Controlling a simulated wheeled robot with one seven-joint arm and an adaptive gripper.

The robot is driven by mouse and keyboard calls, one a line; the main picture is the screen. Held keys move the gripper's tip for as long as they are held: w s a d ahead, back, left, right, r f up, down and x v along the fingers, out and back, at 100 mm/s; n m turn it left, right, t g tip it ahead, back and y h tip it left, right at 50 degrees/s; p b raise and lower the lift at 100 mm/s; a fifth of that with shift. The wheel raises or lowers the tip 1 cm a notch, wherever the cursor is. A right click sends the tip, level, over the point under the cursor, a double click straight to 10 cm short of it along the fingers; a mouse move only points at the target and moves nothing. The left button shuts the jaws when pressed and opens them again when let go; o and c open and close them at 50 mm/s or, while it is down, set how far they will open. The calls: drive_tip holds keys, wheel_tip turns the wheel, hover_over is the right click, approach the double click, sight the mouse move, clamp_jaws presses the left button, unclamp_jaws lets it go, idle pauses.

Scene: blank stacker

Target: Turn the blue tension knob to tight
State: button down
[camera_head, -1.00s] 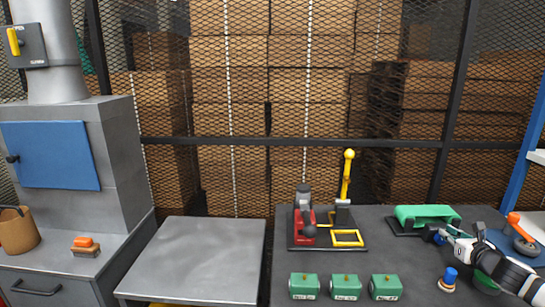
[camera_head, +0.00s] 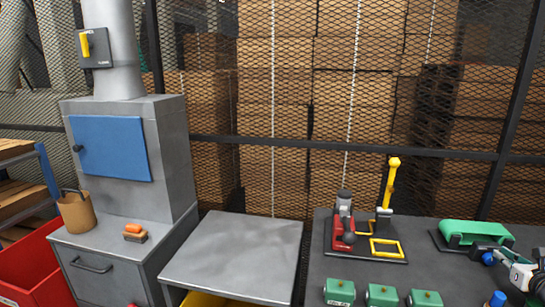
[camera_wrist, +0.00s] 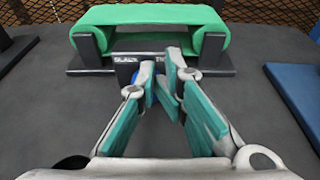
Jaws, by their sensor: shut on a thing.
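The belt unit with a green belt (camera_head: 478,232) stands on the dark bench at the right. It fills the top of the wrist view (camera_wrist: 150,18), where a label reading "SLACK" and a mostly hidden second word show on its front. The blue tension knob (camera_head: 488,258) is on its front side. In the wrist view only a blue sliver of the knob (camera_wrist: 134,76) shows beside my left finger; the fingers hide the rest. My gripper (camera_wrist: 160,76) is at the knob, its fingers closed in on it. Which way the knob points is hidden.
Three green boxes (camera_head: 382,296) line the bench front. A blue-topped stamp-like piece (camera_head: 497,299) stands near my arm. A red and yellow lever press (camera_head: 344,222) stands left of the belt unit. A blue flat piece (camera_wrist: 300,92) lies right in the wrist view.

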drive_tip(key=shift+d+r+p, duration=0.15)
drive_tip(key=shift+r+p, duration=0.25)
drive_tip(key=p+v, duration=0.1)
drive_tip(key=v, duration=0.1)
drive_tip(key=f+p+v, duration=0.1)
drive_tip(key=p+v, duration=0.1)
drive_tip(key=v, duration=0.1)
drive_tip(key=shift+s, duration=0.35)
drive_tip(key=shift+s+f+p, duration=0.15)
drive_tip(key=shift+s+p, duration=0.1)
drive_tip(key=shift+p, duration=0.1)
